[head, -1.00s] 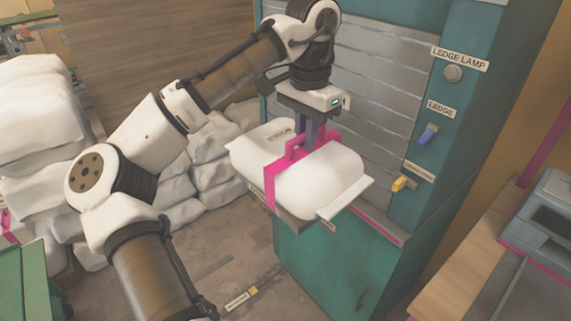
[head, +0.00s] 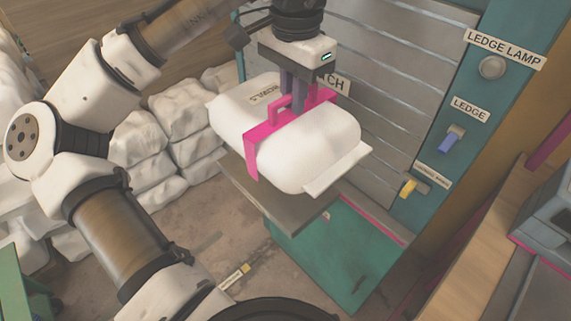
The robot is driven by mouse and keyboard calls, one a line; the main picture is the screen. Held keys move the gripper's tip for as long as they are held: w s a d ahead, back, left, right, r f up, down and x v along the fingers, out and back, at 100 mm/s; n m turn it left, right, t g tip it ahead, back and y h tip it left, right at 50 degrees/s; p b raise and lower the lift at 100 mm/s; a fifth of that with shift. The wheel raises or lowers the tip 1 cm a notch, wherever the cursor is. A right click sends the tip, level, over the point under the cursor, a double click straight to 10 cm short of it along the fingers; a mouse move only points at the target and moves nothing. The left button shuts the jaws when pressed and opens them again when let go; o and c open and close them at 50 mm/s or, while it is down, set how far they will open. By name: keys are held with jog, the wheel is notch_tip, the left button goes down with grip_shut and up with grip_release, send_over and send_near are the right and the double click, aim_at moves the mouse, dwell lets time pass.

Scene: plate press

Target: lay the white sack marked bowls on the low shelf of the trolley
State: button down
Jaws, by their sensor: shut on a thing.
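The white sack (head: 310,150), with a partly readable dark marking on its left top, hangs in a pink band with a handle (head: 290,112). My gripper (head: 295,98) points down and is shut on that handle, above the sack. The sack is about level, over a grey metal ledge (head: 270,195) on the front of the teal press. More of the ledge shows below the sack, which looks raised a little off it. I cannot make out the trolley or its low shelf for certain.
The teal press has a slatted shutter (head: 390,80), a round lamp (head: 492,67), a blue ledge switch (head: 452,140) and a yellow switch (head: 408,188). White sacks (head: 175,115) are stacked at left. A wooden counter (head: 475,240) stands at right. A green edge (head: 12,285) shows at lower left.

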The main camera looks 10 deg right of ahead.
aim_at(293, 121)
notch_tip(293, 121, down, 17)
jog(key=shift+f+p, duration=0.15)
jog(key=shift+p, duration=0.25)
jog(key=shift+f, duration=0.1)
jog(key=c, duration=1.9)
grip_release()
jog(key=shift+f, duration=0.1)
jog(key=o, duration=0.4)
notch_tip(293, 121, up, 12)
jog(key=shift+s+r, duration=0.1)
jog(key=shift+r, duration=0.1)
